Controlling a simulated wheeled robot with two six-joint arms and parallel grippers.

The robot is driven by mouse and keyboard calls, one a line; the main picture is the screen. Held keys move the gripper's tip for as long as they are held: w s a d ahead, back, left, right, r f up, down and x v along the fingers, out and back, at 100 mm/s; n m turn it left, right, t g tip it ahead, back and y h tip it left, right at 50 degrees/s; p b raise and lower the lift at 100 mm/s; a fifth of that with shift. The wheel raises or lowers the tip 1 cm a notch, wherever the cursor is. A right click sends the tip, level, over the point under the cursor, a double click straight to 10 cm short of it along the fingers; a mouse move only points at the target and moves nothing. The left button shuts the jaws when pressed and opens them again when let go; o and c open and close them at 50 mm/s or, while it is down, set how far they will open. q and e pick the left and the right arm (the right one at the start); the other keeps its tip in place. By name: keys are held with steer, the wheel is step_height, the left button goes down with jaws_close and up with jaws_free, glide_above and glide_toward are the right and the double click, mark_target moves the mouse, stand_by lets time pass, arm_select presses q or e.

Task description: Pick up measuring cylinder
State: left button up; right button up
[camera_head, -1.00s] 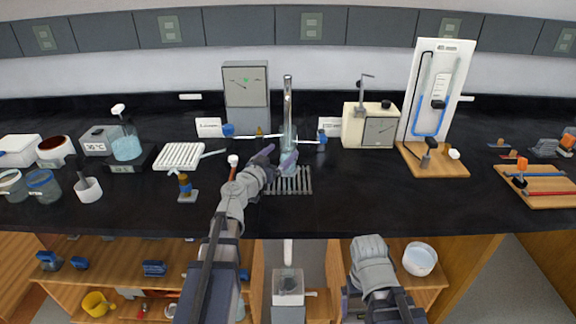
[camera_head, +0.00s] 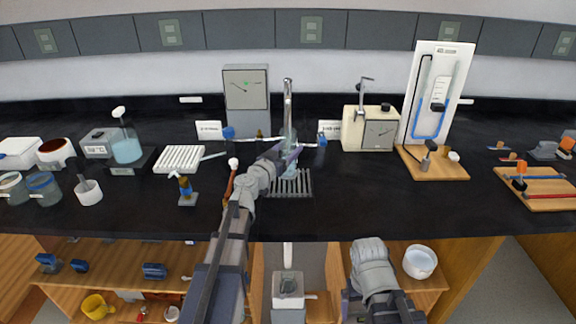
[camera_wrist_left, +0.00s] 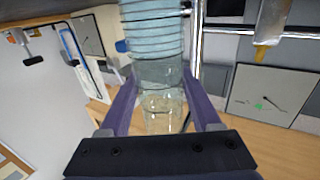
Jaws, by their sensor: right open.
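The measuring cylinder (camera_head: 291,136) is a clear, pale blue glass tube. It looks upright in the head view, above the grey slatted rack at mid-bench. In the left wrist view the cylinder (camera_wrist_left: 159,75) has a ribbed bluish part and a clear part. My left gripper (camera_head: 284,153) is at the cylinder. Its purple fingers (camera_wrist_left: 160,85) lie on either side of the glass, close to its walls. Whether they press on it is unclear. My right arm (camera_head: 371,268) is in front of the bench, but I cannot make out its gripper fingers.
The slatted rack (camera_head: 290,188) lies below the cylinder. A grey meter (camera_head: 246,88) and a cream meter (camera_head: 370,130) stand behind, left and right. A small bottle (camera_head: 186,190) stands left of my left arm. The black bench front right of the rack is clear.

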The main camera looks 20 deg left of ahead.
arm_select(q)
jaws_close()
stand_by(0.6)
